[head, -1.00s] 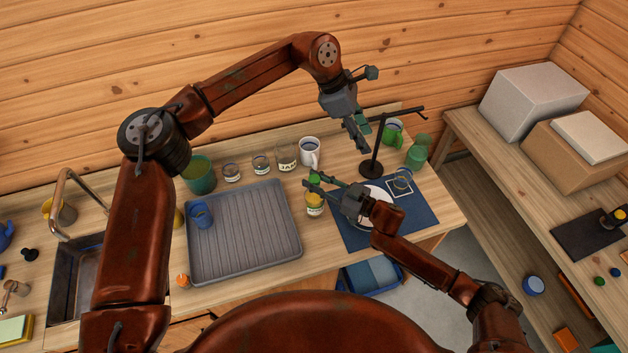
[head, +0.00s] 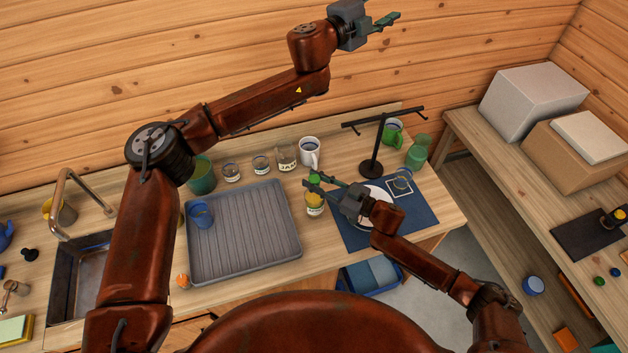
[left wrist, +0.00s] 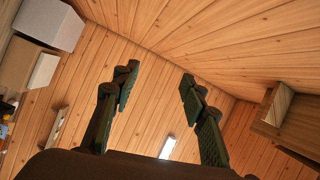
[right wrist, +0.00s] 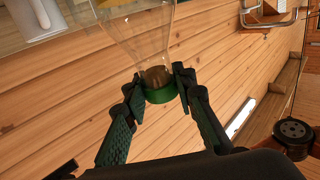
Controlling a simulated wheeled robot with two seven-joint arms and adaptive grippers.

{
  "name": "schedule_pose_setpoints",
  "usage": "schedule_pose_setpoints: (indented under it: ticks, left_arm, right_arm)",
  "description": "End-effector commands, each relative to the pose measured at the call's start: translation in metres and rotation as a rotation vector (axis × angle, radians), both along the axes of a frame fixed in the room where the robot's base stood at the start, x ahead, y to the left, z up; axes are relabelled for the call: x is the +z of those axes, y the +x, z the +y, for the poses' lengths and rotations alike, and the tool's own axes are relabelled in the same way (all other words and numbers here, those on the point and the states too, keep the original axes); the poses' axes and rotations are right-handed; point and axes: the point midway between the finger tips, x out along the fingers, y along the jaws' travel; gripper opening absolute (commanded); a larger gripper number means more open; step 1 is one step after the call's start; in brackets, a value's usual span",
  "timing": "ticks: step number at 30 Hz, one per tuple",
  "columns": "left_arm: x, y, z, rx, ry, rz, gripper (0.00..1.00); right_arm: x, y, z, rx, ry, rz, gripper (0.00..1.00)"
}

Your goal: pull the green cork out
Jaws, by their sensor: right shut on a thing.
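My right gripper (head: 317,184) reaches in from the right and is shut on the cork, one fingertip on each side. My left gripper (head: 384,21) is raised high against the wood wall, well away from the jar. Its fingers (left wrist: 158,88) are apart with nothing between them.
A grey ribbed tray (head: 248,245) lies left of the jar. Glass jars and a white mug (head: 309,149) stand behind.

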Motion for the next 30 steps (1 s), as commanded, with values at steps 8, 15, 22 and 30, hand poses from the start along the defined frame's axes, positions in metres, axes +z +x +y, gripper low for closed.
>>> schedule_pose_setpoints:
  ticks: [8, 15, 22, 30]
  left_arm:
    - [-0.106, 0.041, 0.060, 0.325, -0.232, 0.628, 0.40]
    - [-0.209, 0.014, 0.097, 0.595, -0.299, 1.077, 0.40]
    - [-0.290, -0.052, 0.127, 0.863, -0.259, 1.434, 0.40]
    - [-0.339, -0.139, 0.160, 1.143, -0.117, 1.705, 0.40]
  right_arm:
    - [0.000, 0.000, 0.000, 0.000, 0.000, 0.000, 0.00]
    - [0.000, 0.000, 0.000, -0.001, -0.001, 0.001, 0.00]
    - [0.000, 0.000, 0.000, -0.001, -0.001, 0.001, 0.00]
    - [0.000, 0.000, 0.000, -0.001, -0.001, 0.001, 0.00]
